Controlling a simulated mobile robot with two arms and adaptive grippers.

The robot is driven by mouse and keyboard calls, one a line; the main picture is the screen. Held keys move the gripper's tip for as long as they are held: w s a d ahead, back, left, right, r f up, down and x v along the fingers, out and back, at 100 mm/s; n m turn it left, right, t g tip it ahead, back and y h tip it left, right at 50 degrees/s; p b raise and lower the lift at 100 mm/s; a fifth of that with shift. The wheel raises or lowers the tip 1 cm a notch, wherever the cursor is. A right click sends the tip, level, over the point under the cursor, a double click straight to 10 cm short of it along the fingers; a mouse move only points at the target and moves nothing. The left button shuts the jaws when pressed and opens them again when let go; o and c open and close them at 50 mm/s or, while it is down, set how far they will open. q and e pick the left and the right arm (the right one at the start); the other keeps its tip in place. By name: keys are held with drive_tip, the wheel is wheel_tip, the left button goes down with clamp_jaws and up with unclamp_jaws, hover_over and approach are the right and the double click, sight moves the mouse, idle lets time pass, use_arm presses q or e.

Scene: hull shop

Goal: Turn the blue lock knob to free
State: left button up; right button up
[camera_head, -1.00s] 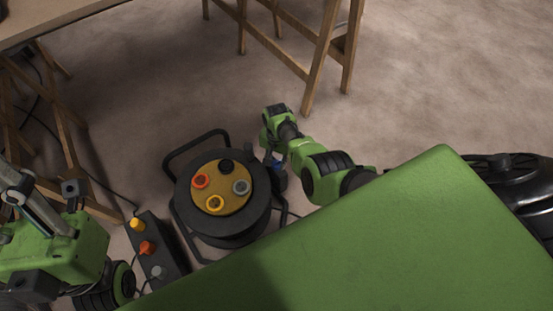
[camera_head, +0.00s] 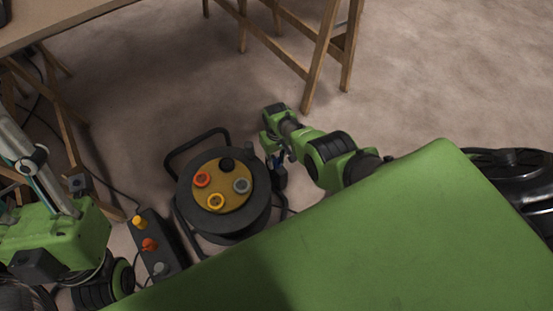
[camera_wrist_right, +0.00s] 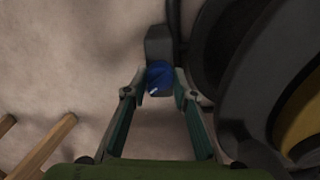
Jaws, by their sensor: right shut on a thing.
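The blue lock knob (camera_wrist_right: 158,75) is on a dark block (camera_wrist_right: 158,45) beside the cable reel (camera_head: 222,225). A small pale mark shows at the knob's lower edge in the right wrist view. My right gripper (camera_wrist_right: 158,88) has one finger on either side of the knob and is shut on it. In the head view the right gripper (camera_head: 277,158) is at the reel's right side, and only a sliver of blue shows there. My left arm is at the left edge, and I cannot make out its fingertips.
The reel has a yellow face (camera_head: 219,176) with several coloured sockets and a dark tube handle (camera_head: 195,138). A dark box (camera_head: 160,250) with coloured knobs stands left of it. Wooden trestles (camera_head: 312,62) stand behind.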

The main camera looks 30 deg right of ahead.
sight(277, 160)
drive_tip(key=shift+n, duration=0.7)
drive_tip(key=o, duration=1.1)
drive_tip(key=shift+r, duration=0.15)
drive_tip(key=shift+r, duration=5.85)
